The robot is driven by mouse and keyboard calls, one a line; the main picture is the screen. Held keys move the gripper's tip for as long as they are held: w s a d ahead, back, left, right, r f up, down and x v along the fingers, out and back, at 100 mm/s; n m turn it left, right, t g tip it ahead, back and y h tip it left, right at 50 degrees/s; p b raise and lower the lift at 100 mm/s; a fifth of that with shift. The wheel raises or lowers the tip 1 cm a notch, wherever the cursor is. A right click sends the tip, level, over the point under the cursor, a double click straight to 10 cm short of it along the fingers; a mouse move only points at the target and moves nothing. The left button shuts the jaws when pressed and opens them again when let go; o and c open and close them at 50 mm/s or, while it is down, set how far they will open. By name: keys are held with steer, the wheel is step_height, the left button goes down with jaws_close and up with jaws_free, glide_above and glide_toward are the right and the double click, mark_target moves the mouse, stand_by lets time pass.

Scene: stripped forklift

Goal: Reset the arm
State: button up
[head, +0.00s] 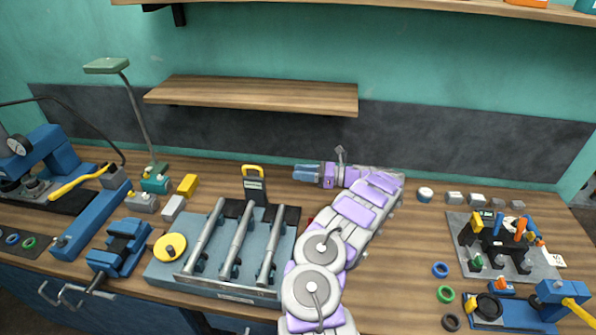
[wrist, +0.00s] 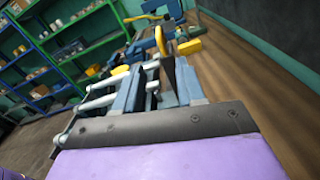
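My arm reaches from the bottom centre of the head view over the workbench (head: 400,270) and bends left at its far end. My gripper (head: 300,172) has bluish-grey fingers pointing left, above the back part of the bench. It is small there, and I cannot make out a gap between the fingers. In the wrist view, my purple wrist housing fills the bottom, and blue parts ahead overlap the bench things, so the finger opening is unclear. I see no object clearly held.
A grey fixture (head: 205,275) with silver cylinders stands left of my arm. A yellow-handled black device (head: 254,185) is near my gripper. A wooden shelf (head: 260,95) hangs behind. A blue vise (head: 118,248) stands left, a tool holder (head: 497,245) right. Bench space right of my arm is partly clear.

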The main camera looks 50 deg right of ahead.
stand_by(0.3)
